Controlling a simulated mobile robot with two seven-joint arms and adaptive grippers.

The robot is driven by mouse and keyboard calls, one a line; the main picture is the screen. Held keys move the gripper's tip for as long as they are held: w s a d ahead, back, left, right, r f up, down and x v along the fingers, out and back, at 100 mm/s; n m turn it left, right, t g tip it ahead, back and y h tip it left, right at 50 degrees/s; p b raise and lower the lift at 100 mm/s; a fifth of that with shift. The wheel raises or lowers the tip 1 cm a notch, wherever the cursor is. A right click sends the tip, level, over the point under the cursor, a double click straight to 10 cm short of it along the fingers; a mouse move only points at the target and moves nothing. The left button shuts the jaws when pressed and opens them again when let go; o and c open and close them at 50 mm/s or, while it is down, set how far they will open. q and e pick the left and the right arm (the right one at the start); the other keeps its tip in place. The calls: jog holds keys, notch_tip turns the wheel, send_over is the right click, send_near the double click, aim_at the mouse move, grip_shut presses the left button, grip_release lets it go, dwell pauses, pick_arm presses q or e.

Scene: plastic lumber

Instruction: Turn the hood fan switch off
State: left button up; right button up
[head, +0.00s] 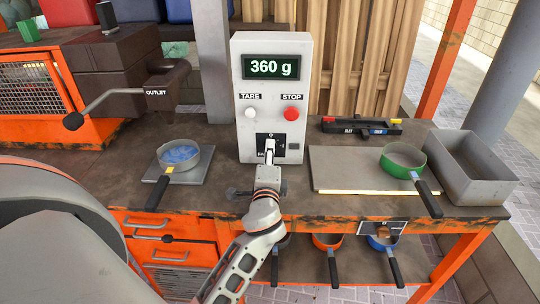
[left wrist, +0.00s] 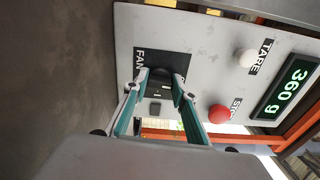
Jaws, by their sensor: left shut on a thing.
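The fan switch sits on a black plate (head: 281,146) low on the front of a white control box (head: 290,90). My left gripper (head: 269,153) is at the plate, and its fingers hide most of the switch in the head view. In the left wrist view, my left gripper (left wrist: 159,92) has a finger on each side of the dark switch knob (left wrist: 167,75) and is shut on it. Which setting the switch points to cannot be told. My right gripper is not in view.
Above the plate are a white TARE button (head: 251,113), a red STOP button (head: 291,114) and a display (head: 274,67) reading 360 g. A pan (head: 193,169) stands left. A green pan (head: 404,158) and a grey bin (head: 485,170) stand right.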

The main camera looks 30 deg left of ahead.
pick_arm(q)
jog(key=shift+n, duration=0.7)
jog(key=o, duration=1.1)
jog(key=v, duration=0.7)
jog(key=shift+s+d, duration=0.15)
jog(key=shift+s, duration=0.1)
jog(key=shift+f, duration=0.1)
